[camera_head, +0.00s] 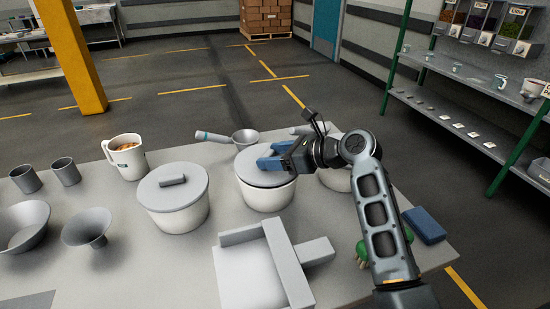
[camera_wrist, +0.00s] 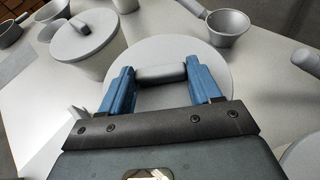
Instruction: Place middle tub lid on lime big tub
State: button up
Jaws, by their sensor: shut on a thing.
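Three pale round tubs stand in a row on the table. My gripper (camera_head: 270,157) is over the middle tub (camera_head: 267,198), its blue fingers shut on the handle (camera_wrist: 160,74) of the grey middle tub lid (camera_wrist: 203,60). The lid lies level at the tub's mouth; I cannot tell whether it rests on the rim or hangs just above. The left tub (camera_head: 176,219) wears a grey lid (camera_head: 172,189) with a bar handle. The right tub (camera_head: 334,180) is mostly hidden behind my arm. No lime colour shows on any tub, so I cannot tell which is the lime one.
A white mug (camera_head: 125,157) with orange contents, grey cups and funnels stand at the left. A grey scoop (camera_head: 245,137) lies behind the middle tub. A white box-like stand (camera_head: 250,270) is in front. A blue block (camera_head: 425,226) and green object (camera_head: 361,252) lie near my arm.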

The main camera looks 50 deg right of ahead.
jog(key=shift+f, duration=0.4)
jog(key=shift+f, duration=0.1)
jog(key=o, duration=1)
jog(key=shift+o, duration=0.2)
jog(key=v, duration=1.2)
